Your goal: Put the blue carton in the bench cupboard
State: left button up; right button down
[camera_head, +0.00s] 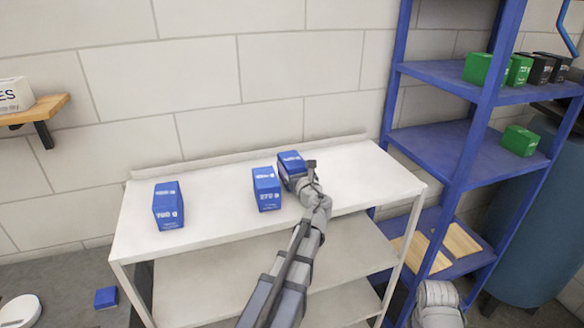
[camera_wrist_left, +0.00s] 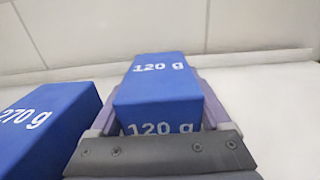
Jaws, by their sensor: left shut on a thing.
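Three blue cartons are at the white shelf unit's top (camera_head: 220,215). My left gripper (camera_head: 301,176) is shut on the rightmost blue carton (camera_head: 289,158), near the back of the top. In the left wrist view this carton (camera_wrist_left: 160,85) reads "120 g" and sits between the jaws. I cannot tell whether it touches the top. Another blue carton (camera_head: 267,190), marked 270 g, stands just left of it; it also shows in the left wrist view (camera_wrist_left: 45,125). A third blue carton (camera_head: 168,208) stands further left. No cupboard is clearly recognizable. My right gripper is not in view.
A blue rack (camera_head: 440,145) stands close on the right, with green and black boxes (camera_head: 510,69) and another green box (camera_head: 519,140). A small blue object (camera_head: 106,297) lies at lower left. A wooden wall shelf (camera_head: 35,112) is at far left. The top's front right is clear.

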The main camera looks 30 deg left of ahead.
pick_arm(q)
jog(key=shift+f, duration=0.2)
jog(key=o, duration=1.2)
jog(key=shift+o, duration=0.4)
jog(key=shift+r, duration=0.1)
jog(key=shift+r, duration=0.2)
jog(key=v, duration=1.2)
jog(key=shift+s+f, duration=0.1)
